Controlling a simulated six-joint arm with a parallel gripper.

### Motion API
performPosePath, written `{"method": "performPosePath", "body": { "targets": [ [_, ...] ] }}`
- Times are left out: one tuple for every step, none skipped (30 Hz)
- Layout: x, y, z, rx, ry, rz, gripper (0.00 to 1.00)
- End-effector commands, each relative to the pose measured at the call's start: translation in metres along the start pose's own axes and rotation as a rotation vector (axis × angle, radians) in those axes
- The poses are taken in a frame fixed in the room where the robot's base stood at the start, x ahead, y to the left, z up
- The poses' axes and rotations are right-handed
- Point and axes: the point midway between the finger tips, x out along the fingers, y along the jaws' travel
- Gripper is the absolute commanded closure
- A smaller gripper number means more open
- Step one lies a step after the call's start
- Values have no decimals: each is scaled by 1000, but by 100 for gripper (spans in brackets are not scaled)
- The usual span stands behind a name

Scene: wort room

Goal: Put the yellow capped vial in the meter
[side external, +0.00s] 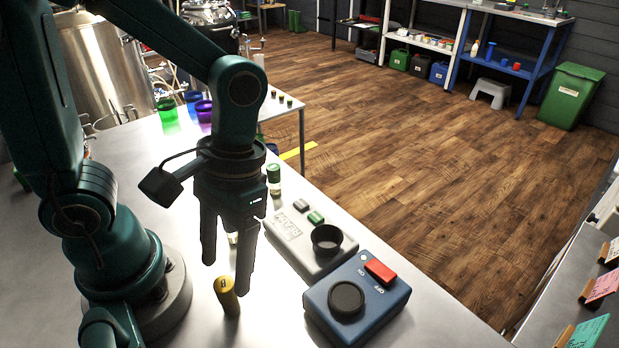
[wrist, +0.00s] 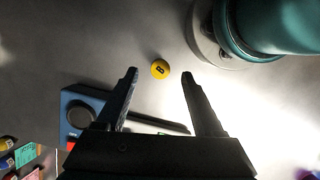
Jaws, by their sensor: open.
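The yellow capped vial (side external: 228,298) stands on the grey bench just below and between the fingertips of my gripper (side external: 226,275), looking slightly tilted in the side view. In the wrist view its round yellow cap (wrist: 160,69) with a dark mark shows between the tips of my open, empty gripper (wrist: 160,75).
A blue box (side external: 372,318) with a black round top and red switch stands in front of the grey box; it also shows in the wrist view (wrist: 72,100). A green-capped vial (side external: 273,174) stands behind the grey box. Coloured cups (side external: 167,110) stand at the back.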

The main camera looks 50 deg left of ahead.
Motion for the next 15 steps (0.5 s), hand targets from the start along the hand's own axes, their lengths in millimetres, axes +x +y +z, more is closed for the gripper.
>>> {"method": "performPosePath", "body": {
  "targets": [
    [6,0,1,0,-5,-3,31],
    [10,-1,1,1,-6,-3,31],
    [14,-1,1,1,-5,-3,31],
    [18,-1,2,1,-5,-4,31],
    [21,-1,2,1,-5,-4,31],
    [26,-1,1,1,-6,-3,31],
    [28,0,1,1,-4,-2,31],
    [31,0,1,1,-4,-2,31],
    [34,0,1,1,-4,-2,31],
    [36,0,1,1,-3,-2,31],
    [38,0,1,0,-2,-2,31],
    [39,-1,1,0,-1,-2,31],
    [40,-1,0,0,0,-2,31],
    [41,-1,1,0,0,-2,31],
    [42,-1,1,0,0,-2,31]
  ]
}}
